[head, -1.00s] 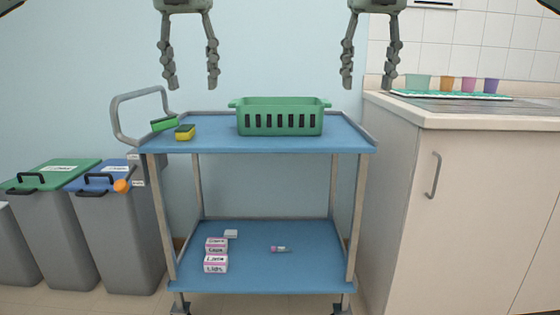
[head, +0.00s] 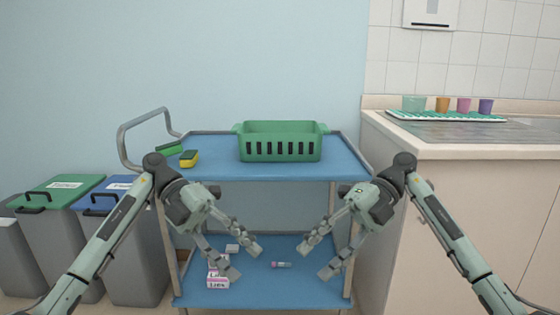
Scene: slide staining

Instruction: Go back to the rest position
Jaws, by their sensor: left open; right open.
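My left gripper (head: 247,261) is open and empty, in front of the lower half of the blue cart (head: 200,170). My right gripper (head: 318,258) is open and empty, mirrored to its right, with a gap between the two. Both point down and inward, with the arms coming in from the lower corners. Neither appears to hold anything. The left gripper partly covers the small labelled boxes (head: 217,282) on the lower shelf.
A green basket (head: 280,150) and two sponges (head: 189,158) stand on the cart's top shelf. A small tube (head: 281,265) lies on the lower shelf. Lidded bins (head: 60,190) stand at left. A counter (head: 440,150) at right bears coloured cups (head: 443,104) on a mat.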

